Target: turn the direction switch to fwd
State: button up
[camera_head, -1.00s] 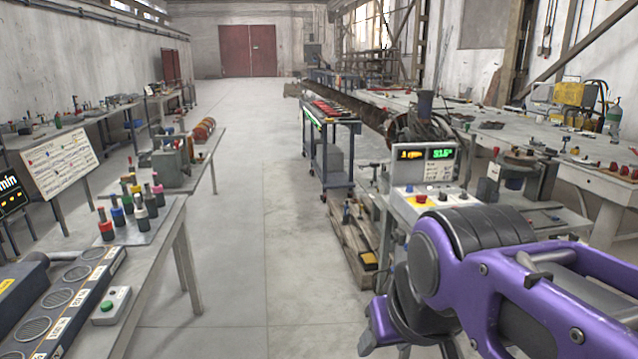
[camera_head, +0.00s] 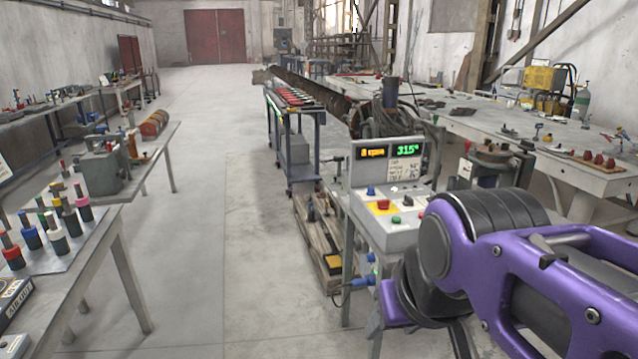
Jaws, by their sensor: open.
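A grey control box (camera_head: 385,228) stands on a stand right of centre, just left of and beyond my arm. Its upright panel has an amber display (camera_head: 373,153) and a green display (camera_head: 409,150). Its sloped face carries a blue knob (camera_head: 371,191), a red button (camera_head: 383,205) on a yellow plate, a green button (camera_head: 395,219) and a dark knob (camera_head: 408,200). The labels are too small to read, so I cannot tell which is the direction switch. My gripper (camera_head: 418,340) hangs low in front of the box, apart from its controls, open and partly cut off below.
A table with coloured-handled tools (camera_head: 62,222) stands at left. A long workbench (camera_head: 590,165) runs at right. The floor (camera_head: 225,250) between is clear.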

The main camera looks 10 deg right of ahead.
aim_at(408, 201)
jog(key=i+l+z, duration=0.25)
jog(key=i+l, duration=0.35)
jog(key=i, duration=0.15)
